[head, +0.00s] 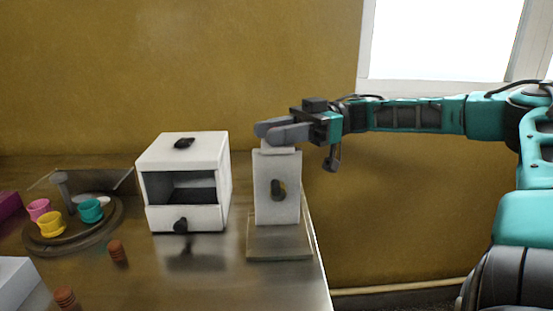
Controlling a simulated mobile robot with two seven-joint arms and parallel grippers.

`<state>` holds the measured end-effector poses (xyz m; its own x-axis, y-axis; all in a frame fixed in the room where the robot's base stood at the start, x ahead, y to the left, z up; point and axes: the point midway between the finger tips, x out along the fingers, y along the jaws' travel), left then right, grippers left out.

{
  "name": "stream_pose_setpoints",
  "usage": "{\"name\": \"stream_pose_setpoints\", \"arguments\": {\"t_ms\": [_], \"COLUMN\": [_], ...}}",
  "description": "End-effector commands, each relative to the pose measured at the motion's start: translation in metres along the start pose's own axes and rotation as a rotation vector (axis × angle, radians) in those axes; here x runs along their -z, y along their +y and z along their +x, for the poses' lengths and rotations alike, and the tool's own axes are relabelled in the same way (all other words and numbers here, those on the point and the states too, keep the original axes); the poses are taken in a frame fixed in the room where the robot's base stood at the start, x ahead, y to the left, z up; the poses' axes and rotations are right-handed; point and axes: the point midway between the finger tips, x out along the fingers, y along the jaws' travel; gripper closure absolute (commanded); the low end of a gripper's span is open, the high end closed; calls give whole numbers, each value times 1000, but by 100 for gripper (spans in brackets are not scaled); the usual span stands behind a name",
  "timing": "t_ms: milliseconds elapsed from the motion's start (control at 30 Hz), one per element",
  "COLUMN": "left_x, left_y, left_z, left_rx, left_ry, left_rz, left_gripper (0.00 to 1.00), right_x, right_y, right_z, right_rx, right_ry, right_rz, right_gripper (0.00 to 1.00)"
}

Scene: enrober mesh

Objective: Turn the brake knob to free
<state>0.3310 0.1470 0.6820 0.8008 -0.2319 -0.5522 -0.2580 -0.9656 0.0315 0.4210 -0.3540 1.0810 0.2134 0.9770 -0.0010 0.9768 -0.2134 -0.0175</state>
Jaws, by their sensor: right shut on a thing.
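A white upright post (290,212) stands on a flat base (280,250) near the table's right edge. A dark knob (278,188) sits on its front face, clear of my gripper. A small pale piece (281,149) shows on top of the post, under my right gripper's fingers. My right gripper (268,131) reaches in from the right and is shut on this top piece, which the fingers largely hide. No marking shows which knob is the brake knob or how it is set. My left gripper is out of view.
A white box (217,168) with an open front and dark knobs stands left of the post. A round tray (75,245) holds pink, yellow and teal cups. Small reddish-brown pieces (118,252) stand in front. The table's right edge is close beside the post.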

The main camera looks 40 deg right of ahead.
Motion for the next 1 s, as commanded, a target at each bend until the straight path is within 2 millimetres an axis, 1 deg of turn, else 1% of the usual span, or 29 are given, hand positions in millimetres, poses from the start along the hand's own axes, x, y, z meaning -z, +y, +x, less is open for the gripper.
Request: {"name": "stream_pose_setpoints", "arguments": {"t_ms": [33, 200, 333, 433, 700, 1000], "left_x": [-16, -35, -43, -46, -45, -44], "left_y": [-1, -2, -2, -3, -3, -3], "left_z": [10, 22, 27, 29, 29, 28], "left_rx": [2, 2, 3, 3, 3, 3], "left_ry": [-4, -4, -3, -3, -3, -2], "left_rz": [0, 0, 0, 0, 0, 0], "left_gripper": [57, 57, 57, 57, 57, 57], "right_x": [-10, -8, -6, -4, 0, 0], "right_y": [1, 1, 1, 1, 0, -1], "right_z": [0, 1, 1, 1, 1, 0], "right_rx": [26, 124, 209, 280, 429, 495], "right_ry": [-7, -7, -8, -9, -8, -8], "right_rz": [0, 0, 1, 3, 2, 0], "right_gripper": [96, 96, 96, 96, 96, 96]}}
